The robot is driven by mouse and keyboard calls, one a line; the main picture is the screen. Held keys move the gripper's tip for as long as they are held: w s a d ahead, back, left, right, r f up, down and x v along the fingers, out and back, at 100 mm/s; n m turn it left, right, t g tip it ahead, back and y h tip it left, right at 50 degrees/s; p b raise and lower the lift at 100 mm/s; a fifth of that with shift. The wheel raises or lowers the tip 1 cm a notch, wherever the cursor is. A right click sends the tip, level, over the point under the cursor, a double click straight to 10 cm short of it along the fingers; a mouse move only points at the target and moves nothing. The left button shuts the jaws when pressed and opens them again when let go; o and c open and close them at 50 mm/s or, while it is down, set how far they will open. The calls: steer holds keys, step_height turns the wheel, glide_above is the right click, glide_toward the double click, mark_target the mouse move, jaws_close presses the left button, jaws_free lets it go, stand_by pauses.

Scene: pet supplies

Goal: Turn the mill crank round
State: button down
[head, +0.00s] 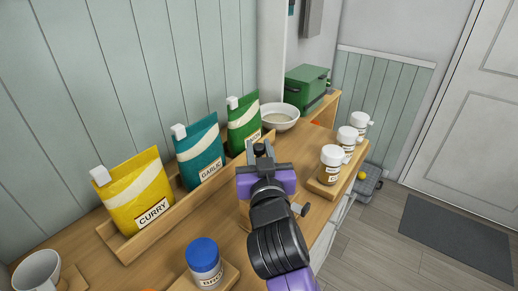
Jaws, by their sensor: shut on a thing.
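My gripper (261,152) is over the middle of the wooden counter in the head view, with its fingers pointing away from me. It is shut on a small dark part between its fingertips, which I take to be the mill crank. My purple and black wrist and forearm cover the area below it, so the mill's body is mostly hidden. A small grey knob (299,210) sticks out to the right of my wrist; I cannot tell whether it belongs to the mill.
Curry (138,203), garlic (200,152) and green (243,124) pouches stand in a wooden rack at left. A white bowl (280,117) and green box (307,88) are behind. White-capped jars (332,163) stand at right, a blue-capped jar (205,262) in front, a mug (38,272) at lower left.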

steer(key=shift+f, duration=0.1)
stand_by(0.8)
steer(key=shift+f+h+b, duration=0.1)
steer(key=shift+h+b, duration=0.2)
steer(key=shift+b, duration=0.3)
steer(key=m+h+b, duration=0.2)
steer(key=b, duration=0.1)
steer(key=shift+w+d+f+h, duration=0.2)
steer(key=shift+d+h, duration=0.1)
steer(key=shift+d, duration=0.1)
steer(key=m+h+b, duration=0.1)
steer(key=d+h+b, duration=0.1)
steer(key=m+h+b, duration=0.1)
steer(key=h+b, duration=0.1)
steer(key=shift+d+r+m+g, duration=0.15)
steer(key=shift+d+m+g, duration=0.15)
steer(key=shift+g, duration=0.1)
steer(key=shift+d+r+m+g+h+b, duration=0.1)
steer(key=shift+d+m+g+h+b, duration=0.15)
steer(key=shift+m+h+b, duration=0.25)
steer(key=shift+d+r+m+g+h+b, duration=0.15)
steer(key=shift+m+g+h+b, duration=0.15)
steer(key=shift+h, duration=0.3)
steer(key=shift+f, duration=0.1)
steer(key=c, duration=1.2)
jaws_free()
steer(key=shift+o, duration=0.3)
